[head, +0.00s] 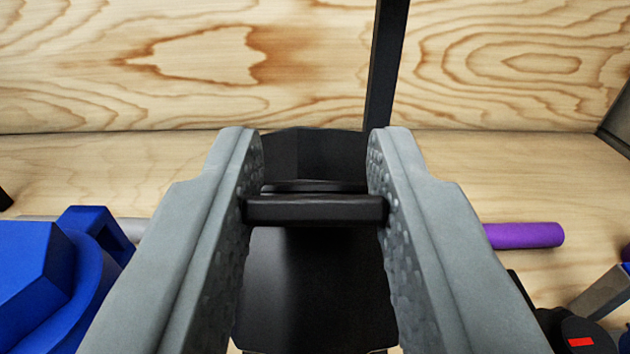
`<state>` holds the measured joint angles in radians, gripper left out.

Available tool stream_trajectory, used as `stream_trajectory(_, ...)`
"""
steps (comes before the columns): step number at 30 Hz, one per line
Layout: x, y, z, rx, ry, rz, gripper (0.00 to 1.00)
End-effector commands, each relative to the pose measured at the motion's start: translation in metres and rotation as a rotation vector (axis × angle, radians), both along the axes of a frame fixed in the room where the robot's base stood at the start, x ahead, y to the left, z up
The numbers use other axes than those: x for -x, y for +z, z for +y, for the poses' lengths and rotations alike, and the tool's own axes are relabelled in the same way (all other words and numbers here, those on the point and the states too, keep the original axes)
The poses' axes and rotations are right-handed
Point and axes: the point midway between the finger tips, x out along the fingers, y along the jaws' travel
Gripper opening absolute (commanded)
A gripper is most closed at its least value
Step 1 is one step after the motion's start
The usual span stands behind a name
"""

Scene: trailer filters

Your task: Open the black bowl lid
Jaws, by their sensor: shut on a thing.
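The black bowl lid (315,290) is a dark, smooth surface below and between my gripper's fingers. A black bar-like handle (315,210) runs across it, and its ends touch the inner pads of both fingers. My gripper (314,175) is shut on this handle. A dark raised part (312,155) stands behind the handle. The lid's sides are largely hidden by the fingers, and I cannot tell whether the lid is raised from the bowl.
A blue object (40,270) lies close on the left. A purple cylinder (525,235) and a black item with a red mark (580,335) lie on the right. A dark post (385,65) stands against the wooden wall (200,60) behind. Bare wood shows at far left and right.

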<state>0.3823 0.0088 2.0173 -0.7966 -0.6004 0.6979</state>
Motion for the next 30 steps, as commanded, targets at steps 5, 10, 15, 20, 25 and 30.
stream_trajectory(5,-0.012,0.009,0.001,0.001,0.001,-0.005,0.0)
stream_trajectory(10,-0.025,0.014,0.001,0.001,0.002,-0.006,0.0)
stream_trajectory(15,-0.034,0.018,0.002,0.001,0.001,-0.006,0.0)
stream_trajectory(20,-0.041,0.02,0.001,0.002,0.001,0.006,0.0)
stream_trajectory(25,-0.048,0.02,0.002,0.004,0.0,0.059,0.0)
stream_trajectory(30,-0.053,0.021,0.002,0.005,0.0,0.104,0.0)
